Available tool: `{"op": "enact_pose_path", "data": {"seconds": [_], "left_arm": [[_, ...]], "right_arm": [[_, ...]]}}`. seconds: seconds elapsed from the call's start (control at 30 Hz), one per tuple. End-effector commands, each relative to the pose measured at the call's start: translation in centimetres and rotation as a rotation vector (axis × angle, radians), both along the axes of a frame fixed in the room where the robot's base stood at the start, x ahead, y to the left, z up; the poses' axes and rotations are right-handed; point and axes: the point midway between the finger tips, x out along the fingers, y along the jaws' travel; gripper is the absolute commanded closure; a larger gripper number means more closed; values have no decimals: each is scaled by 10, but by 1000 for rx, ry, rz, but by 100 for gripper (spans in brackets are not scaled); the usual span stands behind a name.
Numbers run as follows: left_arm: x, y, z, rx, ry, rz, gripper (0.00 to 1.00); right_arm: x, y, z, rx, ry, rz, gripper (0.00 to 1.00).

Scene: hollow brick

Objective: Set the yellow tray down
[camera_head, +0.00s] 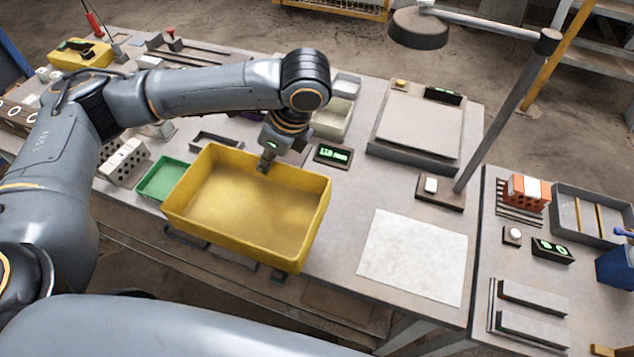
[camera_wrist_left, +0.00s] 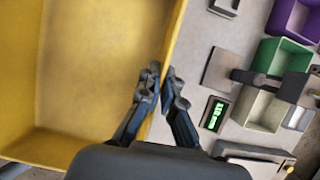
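The yellow tray (camera_head: 245,210) is a large, empty, open box in the middle of the head view. It appears raised above the table, and its near side overlaps the table's front edge in the picture. My left gripper (camera_head: 267,161) is at its far wall. In the left wrist view, the fingers (camera_wrist_left: 162,84) are on both sides of the tray's rim (camera_wrist_left: 170,48), one inside and one outside, and look closed on it. The tray's underside is hidden. My right gripper is not in view.
A pale square sheet (camera_head: 415,255) lies bare on the table, right of the tray. A green bin (camera_head: 160,178) is left of it and a small display (camera_head: 333,154) behind it. A flat scale-like platform (camera_head: 420,128) and lamp post (camera_head: 505,110) stand at back right.

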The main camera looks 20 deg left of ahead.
Motion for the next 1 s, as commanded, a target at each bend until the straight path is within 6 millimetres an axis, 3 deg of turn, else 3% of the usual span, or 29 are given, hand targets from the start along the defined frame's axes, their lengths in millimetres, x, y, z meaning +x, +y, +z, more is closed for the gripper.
{"op": "enact_pose_path", "data": {"seconds": [0.1,0.2,0.27,0.57,0.77,1.0], "left_arm": [[21,-24,-14,-2,3,-1,100],[38,-42,-25,-3,2,0,100],[46,-51,-34,-1,5,2,100],[72,-76,-76,0,1,0,100],[78,-81,-86,0,0,1,100],[78,-81,-116,1,0,0,100]], "right_arm": [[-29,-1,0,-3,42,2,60],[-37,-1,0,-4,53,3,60],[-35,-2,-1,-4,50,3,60],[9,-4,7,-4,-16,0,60],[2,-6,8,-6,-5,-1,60],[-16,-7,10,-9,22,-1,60]]}}
